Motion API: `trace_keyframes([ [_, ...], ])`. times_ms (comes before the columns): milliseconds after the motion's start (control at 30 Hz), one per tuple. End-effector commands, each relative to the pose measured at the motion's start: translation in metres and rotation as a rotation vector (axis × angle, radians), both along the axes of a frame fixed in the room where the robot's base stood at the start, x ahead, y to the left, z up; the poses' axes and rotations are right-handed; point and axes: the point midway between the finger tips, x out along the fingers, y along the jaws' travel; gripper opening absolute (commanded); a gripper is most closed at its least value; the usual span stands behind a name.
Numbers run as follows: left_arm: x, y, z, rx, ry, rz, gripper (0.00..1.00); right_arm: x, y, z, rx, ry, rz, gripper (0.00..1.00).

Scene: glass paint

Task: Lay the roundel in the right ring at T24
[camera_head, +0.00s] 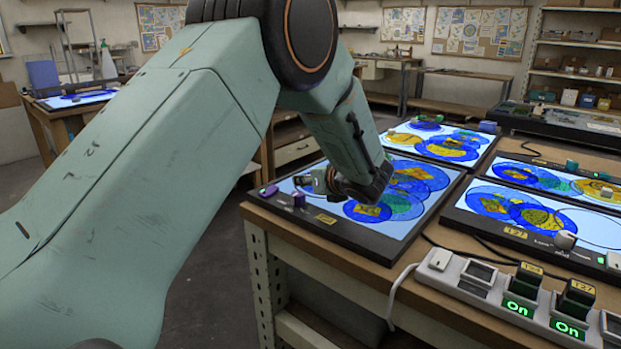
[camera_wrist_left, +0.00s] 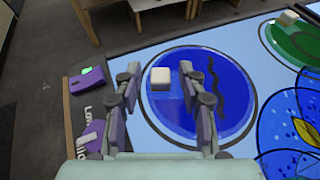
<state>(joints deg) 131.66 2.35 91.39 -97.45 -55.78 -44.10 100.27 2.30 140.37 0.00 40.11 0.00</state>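My left gripper (camera_wrist_left: 160,78) is open, its two fingers apart on either side of a white knob (camera_wrist_left: 161,79). Gaps show between the knob and both fingers; I cannot tell their height above it. The knob sits on a round dark-blue glass piece (camera_wrist_left: 180,112) with black wavy marks, lying on a lit panel (camera_wrist_left: 212,45). In the head view, my left gripper (camera_head: 328,181) is over the left end of the near-left lit panel (camera_head: 438,162). That panel's yellow tag (camera_head: 325,219) is too small to read. My right gripper is not in view.
A green roundel with a white knob (camera_wrist_left: 288,18) lies at the far right. Purple blocks (camera_wrist_left: 88,80) are at the panel's left edge. Another lit panel, tagged T27 (camera_head: 515,232), is to the right. A power strip (camera_head: 470,280) with lit switches is in front.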

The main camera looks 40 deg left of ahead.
Motion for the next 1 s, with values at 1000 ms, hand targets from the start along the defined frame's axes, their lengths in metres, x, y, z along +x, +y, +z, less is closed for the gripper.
trace_keyframes([
  [1000,-0.044,-0.087,0.049,0.003,0.001,-0.003,0.43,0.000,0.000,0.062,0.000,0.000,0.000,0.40],
])
